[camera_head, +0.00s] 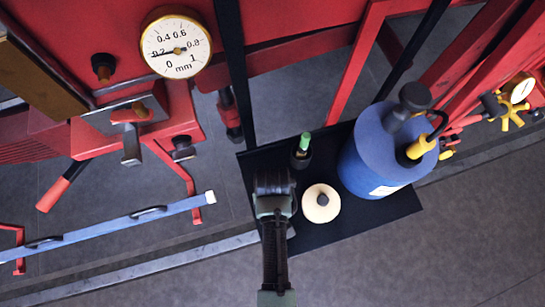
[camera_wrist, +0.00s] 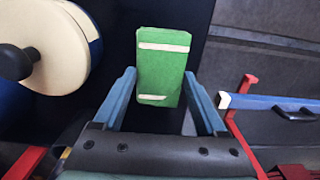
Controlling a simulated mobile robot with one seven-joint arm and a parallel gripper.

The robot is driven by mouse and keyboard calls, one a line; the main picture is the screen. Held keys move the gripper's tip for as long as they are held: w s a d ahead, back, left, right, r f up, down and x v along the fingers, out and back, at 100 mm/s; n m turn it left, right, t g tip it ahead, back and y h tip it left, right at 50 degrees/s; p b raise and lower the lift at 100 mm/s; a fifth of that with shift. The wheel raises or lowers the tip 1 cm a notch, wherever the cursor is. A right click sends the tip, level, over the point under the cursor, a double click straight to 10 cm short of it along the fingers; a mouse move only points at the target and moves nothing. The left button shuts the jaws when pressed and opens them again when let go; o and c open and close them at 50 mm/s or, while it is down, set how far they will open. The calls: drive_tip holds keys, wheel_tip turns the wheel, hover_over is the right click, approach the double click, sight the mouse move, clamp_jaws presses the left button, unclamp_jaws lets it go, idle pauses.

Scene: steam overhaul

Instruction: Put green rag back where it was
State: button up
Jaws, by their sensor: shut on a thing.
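The green rag (camera_wrist: 163,72) shows in the wrist view as a green block with two white bands. It sits between the two blue fingers of my gripper (camera_wrist: 163,95), which is shut on it. In the head view my gripper (camera_head: 272,188) is over the left part of a black platform (camera_head: 390,207), and the rag is hidden from that side. I cannot tell whether the rag touches the platform.
On the platform stand a green-topped dark item (camera_head: 304,143), a cream disc with a dark knob (camera_head: 321,203) and a large blue canister (camera_head: 372,155). A dial gauge (camera_head: 176,45) is at upper left. A blue bar (camera_head: 110,227) lies left of the platform.

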drive_tip(key=shift+f, duration=0.1)
drive_tip(key=o, duration=1.1)
wheel_tip(320, 180, up, 12)
drive_tip(key=shift+r+b, duration=0.15)
drive_tip(key=shift+b, duration=0.2)
